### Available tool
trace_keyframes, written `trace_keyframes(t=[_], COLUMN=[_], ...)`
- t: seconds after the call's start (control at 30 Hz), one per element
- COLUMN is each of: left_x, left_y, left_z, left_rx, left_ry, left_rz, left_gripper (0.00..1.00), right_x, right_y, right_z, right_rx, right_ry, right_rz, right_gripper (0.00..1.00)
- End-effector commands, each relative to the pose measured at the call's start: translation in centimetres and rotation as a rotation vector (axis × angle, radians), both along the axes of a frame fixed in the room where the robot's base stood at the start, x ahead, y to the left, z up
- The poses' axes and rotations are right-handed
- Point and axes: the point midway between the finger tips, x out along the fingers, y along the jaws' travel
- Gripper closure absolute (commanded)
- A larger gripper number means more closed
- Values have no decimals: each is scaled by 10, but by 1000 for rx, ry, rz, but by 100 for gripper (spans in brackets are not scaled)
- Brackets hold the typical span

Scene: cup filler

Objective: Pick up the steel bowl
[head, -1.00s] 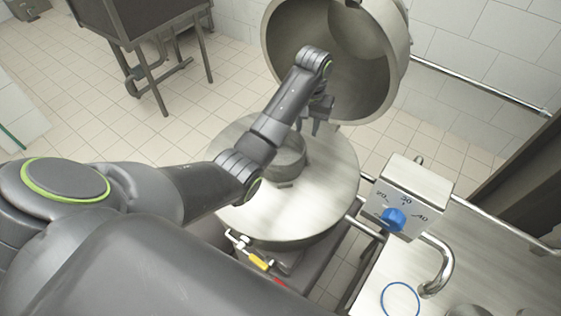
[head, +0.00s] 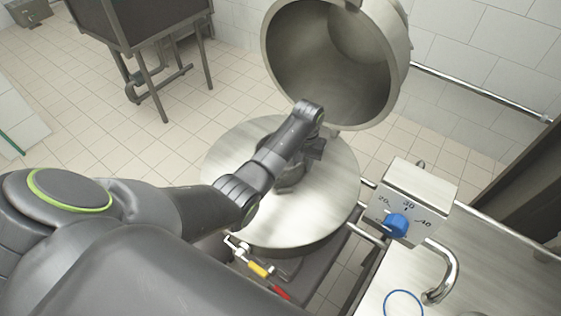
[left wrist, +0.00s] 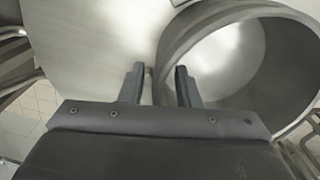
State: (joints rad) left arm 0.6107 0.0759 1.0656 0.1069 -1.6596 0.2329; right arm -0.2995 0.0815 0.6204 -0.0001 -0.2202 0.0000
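The steel bowl (head: 289,184) sits on a round, flat steel top (head: 240,150); in the head view my left arm and gripper hide most of it. My left gripper (head: 306,160) is down at the bowl. In the left wrist view the bowl (left wrist: 235,65) fills the right side, open side toward the camera. My left gripper (left wrist: 160,78) has its two fingers apart at the bowl's near left rim. One finger is outside the wall, the other appears to be inside; contact cannot be told. My right gripper is not in view.
A large domed steel vessel or lid (head: 335,60) stands tilted behind the round top. A control box (head: 418,195) with a blue knob is to the right. A valve with yellow (head: 260,269) and red handles is in front. A steel counter (head: 470,280) is at lower right.

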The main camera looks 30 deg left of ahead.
Motion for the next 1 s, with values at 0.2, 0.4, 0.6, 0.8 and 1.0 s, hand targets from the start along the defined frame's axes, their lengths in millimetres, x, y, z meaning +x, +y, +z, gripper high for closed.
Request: trace_keyframes(t=[0.2, 0.4, 0.6, 0.8, 1.0], left_x=[0, 0, 0, 0, 0], left_y=[0, 0, 0, 0, 0], left_z=[-15, -15, -15, -15, -15], left_rx=[0, 0, 0, 0, 0], left_ry=[-1, -2, -2, -2, -2], left_rz=[-1, -1, -1, -1, -1], left_gripper=[70, 70, 96, 100, 100], right_x=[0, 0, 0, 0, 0], right_y=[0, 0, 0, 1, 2], right_z=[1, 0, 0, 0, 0], right_rx=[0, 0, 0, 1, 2], right_ry=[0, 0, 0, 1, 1], right_rz=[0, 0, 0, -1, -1], right_gripper=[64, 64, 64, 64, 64])
